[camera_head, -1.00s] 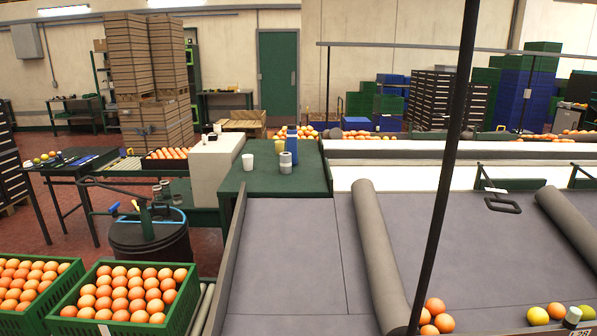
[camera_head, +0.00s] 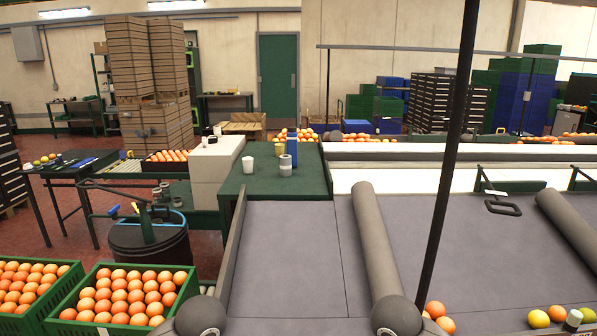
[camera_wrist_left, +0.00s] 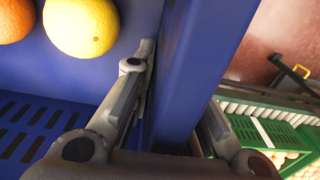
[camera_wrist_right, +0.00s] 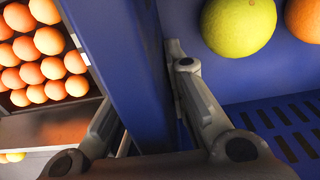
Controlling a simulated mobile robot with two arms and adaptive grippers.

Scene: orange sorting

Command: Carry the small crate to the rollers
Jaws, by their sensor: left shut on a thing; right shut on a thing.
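A blue crate shows only close up, its wall in the left wrist view (camera_wrist_left: 205,50) and in the right wrist view (camera_wrist_right: 115,55). An orange and a yellow fruit lie inside in the left wrist view; a yellow-green fruit and part of an orange lie inside in the right. My left gripper (camera_wrist_left: 175,90) is shut on one wall, a finger on each side. My right gripper (camera_wrist_right: 145,85) is shut on another wall the same way.
Green crates full of oranges (camera_head: 62,318) stand at the lower left. A black drum (camera_head: 150,245) stands behind them. A dark post (camera_head: 447,170) crosses the view. A grey belt (camera_head: 285,260) with loose fruit at the lower right fills the foreground; a green table (camera_head: 250,205) holds cups.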

